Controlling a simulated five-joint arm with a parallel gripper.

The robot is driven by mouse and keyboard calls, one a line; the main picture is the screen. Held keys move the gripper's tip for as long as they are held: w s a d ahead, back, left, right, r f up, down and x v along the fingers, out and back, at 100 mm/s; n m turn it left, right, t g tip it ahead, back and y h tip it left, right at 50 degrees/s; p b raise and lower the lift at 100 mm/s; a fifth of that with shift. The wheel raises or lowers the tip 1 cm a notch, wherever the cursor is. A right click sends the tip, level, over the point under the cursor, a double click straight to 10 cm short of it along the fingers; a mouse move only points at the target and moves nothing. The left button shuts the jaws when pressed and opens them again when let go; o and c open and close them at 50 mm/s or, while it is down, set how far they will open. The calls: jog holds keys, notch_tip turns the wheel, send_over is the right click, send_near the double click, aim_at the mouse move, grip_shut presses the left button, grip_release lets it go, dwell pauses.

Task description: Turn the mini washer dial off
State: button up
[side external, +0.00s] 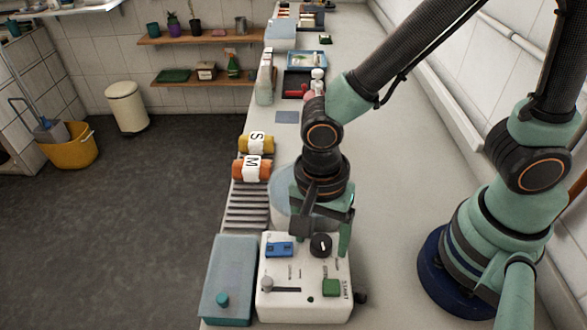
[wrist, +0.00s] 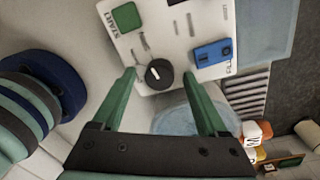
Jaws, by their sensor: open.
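The mini washer (side external: 303,300) is a white box with a control panel at the front of the counter. Its round black dial (side external: 321,245) has a white pointer line and also shows in the wrist view (wrist: 159,74), where the line slants toward the upper left. My gripper (side external: 321,236) points down over the panel's back edge. In the wrist view my gripper (wrist: 159,76) is open, its two green fingers apart, with the dial between their tips in the picture. Gaps show on both sides of the dial. I cannot tell the fingertips' exact height over the panel.
The panel also has a blue switch (side external: 279,249), a slider (side external: 267,284) and a green START button (side external: 331,288). A blue-grey box (side external: 229,275) stands at its left. Behind are a ribbed rack (side external: 247,205) and rolled towels (side external: 252,168).

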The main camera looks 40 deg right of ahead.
grip_shut()
jog(key=shift+n, duration=0.3)
jog(key=n, duration=0.3)
jog(key=shift+n, duration=0.3)
jog(key=n, duration=0.3)
jog(key=shift+a+n, duration=0.1)
jog(key=shift+n, duration=0.2)
jog(key=n, duration=0.4)
jog(key=shift+s+a+n, duration=0.1)
jog(key=shift+n, duration=2)
